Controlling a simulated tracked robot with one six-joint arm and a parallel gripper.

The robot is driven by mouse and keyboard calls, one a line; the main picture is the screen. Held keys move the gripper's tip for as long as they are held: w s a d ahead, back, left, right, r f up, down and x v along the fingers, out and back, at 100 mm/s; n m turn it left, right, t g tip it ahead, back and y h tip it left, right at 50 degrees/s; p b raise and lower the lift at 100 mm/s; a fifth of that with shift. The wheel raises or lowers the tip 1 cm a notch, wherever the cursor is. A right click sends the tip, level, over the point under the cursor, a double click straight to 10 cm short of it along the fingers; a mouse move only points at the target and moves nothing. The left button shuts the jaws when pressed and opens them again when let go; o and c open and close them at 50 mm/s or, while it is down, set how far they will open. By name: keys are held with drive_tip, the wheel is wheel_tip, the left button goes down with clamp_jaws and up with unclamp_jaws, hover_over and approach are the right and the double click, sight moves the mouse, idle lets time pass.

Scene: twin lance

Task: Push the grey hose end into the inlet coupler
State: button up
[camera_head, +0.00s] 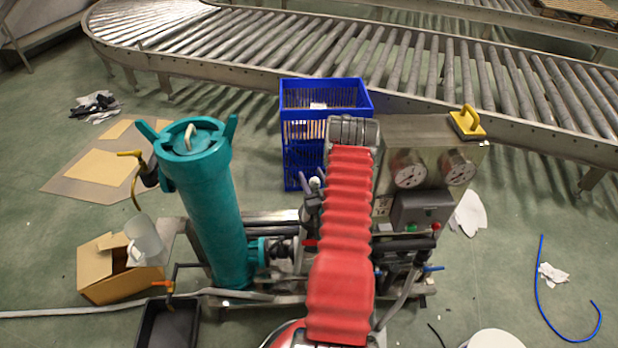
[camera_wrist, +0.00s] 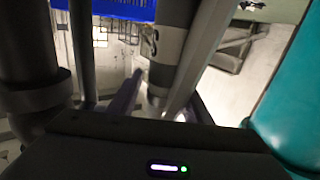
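In the wrist view, two dark fingers of my gripper (camera_wrist: 160,100) stand apart. A grey cylinder (camera_wrist: 170,45) with a pale marked band and a light grey bar (camera_wrist: 208,50) lie between or beyond them. I cannot tell whether the cylinder is the hose end, or whether a finger touches it. In the head view, a grey hose (camera_head: 60,313) runs along the floor at the left to the skid. Another grey hose piece (camera_head: 403,292) hangs right of my red-sleeved arm. My arm hides much of the skid's middle. I cannot pick out the inlet coupler for certain.
A teal filter housing (camera_head: 205,215) stands left of my arm. A blue crate (camera_head: 300,125) is behind, and a steel gauge panel (camera_head: 432,150) stands right. A cardboard box (camera_head: 105,280) and black tray (camera_head: 168,328) lie left. A roller conveyor (camera_head: 300,45) crosses the back.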

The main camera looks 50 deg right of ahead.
drive_tip(key=shift+s, duration=0.1)
drive_tip(key=v, duration=1.3)
drive_tip(key=shift+s+a+r, duration=0.1)
drive_tip(key=shift+s+a, duration=0.1)
drive_tip(key=shift+a, duration=0.1)
idle(0.8)
